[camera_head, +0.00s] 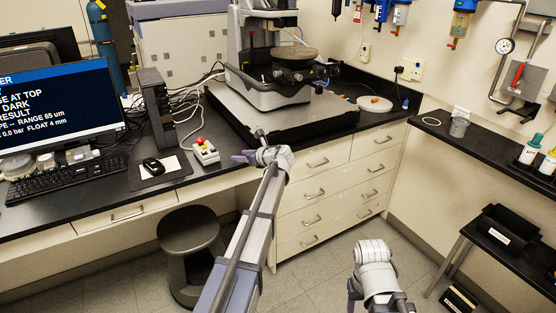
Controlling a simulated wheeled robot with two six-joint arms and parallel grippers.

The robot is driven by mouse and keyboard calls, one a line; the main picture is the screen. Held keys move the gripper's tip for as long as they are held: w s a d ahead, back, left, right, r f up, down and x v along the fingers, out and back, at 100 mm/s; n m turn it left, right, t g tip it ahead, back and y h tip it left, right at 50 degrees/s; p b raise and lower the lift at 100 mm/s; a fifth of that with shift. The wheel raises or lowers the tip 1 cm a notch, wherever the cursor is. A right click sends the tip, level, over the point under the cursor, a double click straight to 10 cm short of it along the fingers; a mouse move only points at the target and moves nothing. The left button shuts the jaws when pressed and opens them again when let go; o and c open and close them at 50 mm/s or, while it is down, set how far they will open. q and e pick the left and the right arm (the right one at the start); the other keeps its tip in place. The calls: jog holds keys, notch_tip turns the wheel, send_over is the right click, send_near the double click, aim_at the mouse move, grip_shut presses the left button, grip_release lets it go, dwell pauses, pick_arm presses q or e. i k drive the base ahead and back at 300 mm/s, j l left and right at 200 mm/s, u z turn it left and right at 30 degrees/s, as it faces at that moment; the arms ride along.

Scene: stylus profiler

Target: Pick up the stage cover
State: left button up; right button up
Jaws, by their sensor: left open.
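The stylus profiler (272,93) stands on a thick dark slab on the counter. A round grey-brown disc (294,53) lies level at its stage; I cannot tell whether this is the stage cover or the bare stage. My left gripper (254,148) is in front of the slab's front edge, by the counter edge, open with nothing seen between its fingers. It is apart from the disc, lower and left of it in the picture. Part of my right arm shows at the bottom right; its gripper does not show.
A control box with a red button (205,151) sits left of my left gripper. A monitor (62,105), keyboard (67,178) and mouse (153,166) fill the left counter. A small dish (375,104) lies right of the slab. A stool (188,231) stands below.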

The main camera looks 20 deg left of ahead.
aim_at(370, 103)
jog(key=i+z, duration=0.25)
jog(key=i, duration=0.25)
jog(key=i+z, duration=0.3)
jog(key=i, duration=0.2)
jog(key=i+j+z, duration=0.25)
jog(key=i, duration=0.25)
jog(key=i+l+u, duration=0.1)
jog(key=i, duration=0.4)
jog(key=i+l+u, duration=0.1)
jog(key=i+l, duration=0.15)
jog(key=i, duration=0.2)
